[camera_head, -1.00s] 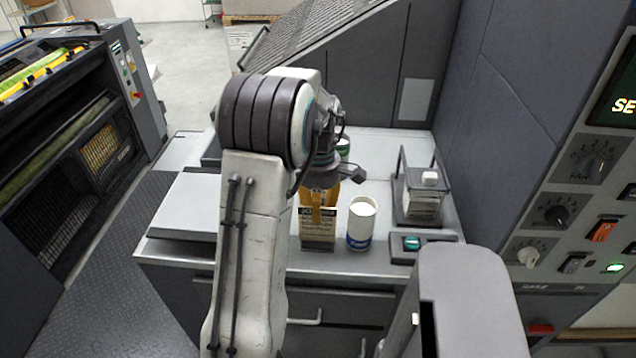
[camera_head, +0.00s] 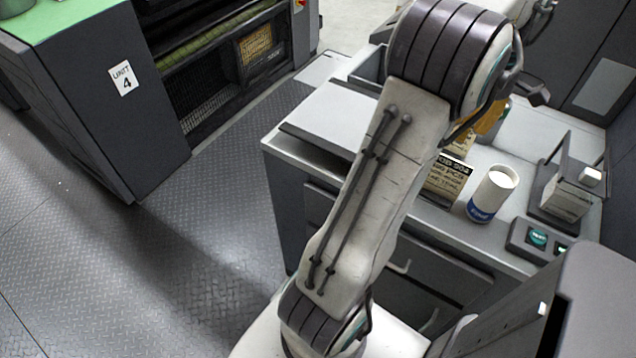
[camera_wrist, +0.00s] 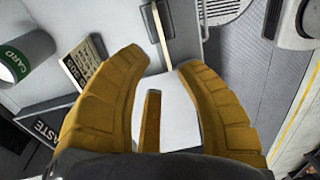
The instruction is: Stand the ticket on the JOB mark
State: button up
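A beige card with a black header lettered JOB (camera_head: 450,177), seemingly the ticket, stands on the grey cabinet top (camera_head: 415,206), partly hidden behind my arm. In the wrist view a card with printed lines (camera_wrist: 80,66) lies beside the outer side of the left finger; I cannot tell if they touch. My gripper (camera_wrist: 162,62) has its yellow fingers spread, with a narrow yellow bar between them and a pale surface behind. I see no card between the fingers. In the head view the gripper (camera_head: 487,121) is mostly hidden by my arm. I cannot make out a JOB mark.
A white cup with a blue band (camera_head: 492,192) stands right of the card. A small control box (camera_head: 535,237) and a framed holder (camera_head: 568,196) are further right. The wrist view shows a green-labelled can (camera_wrist: 25,55) and a black plate ending in "ASTE" (camera_wrist: 45,128).

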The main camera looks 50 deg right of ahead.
jog(key=w+a+r+h, duration=0.2)
jog(key=w+a, duration=1.5)
jog(key=w, duration=0.5)
jog(key=a+f+t, duration=0.2)
jog(key=a, duration=0.9)
jog(key=s+a+f+t+y, duration=0.1)
jog(key=a+f, duration=0.1)
jog(key=a, duration=1)
jog(key=shift+s+a+f+m+t, duration=0.3)
jog(key=shift+m+t, duration=0.1)
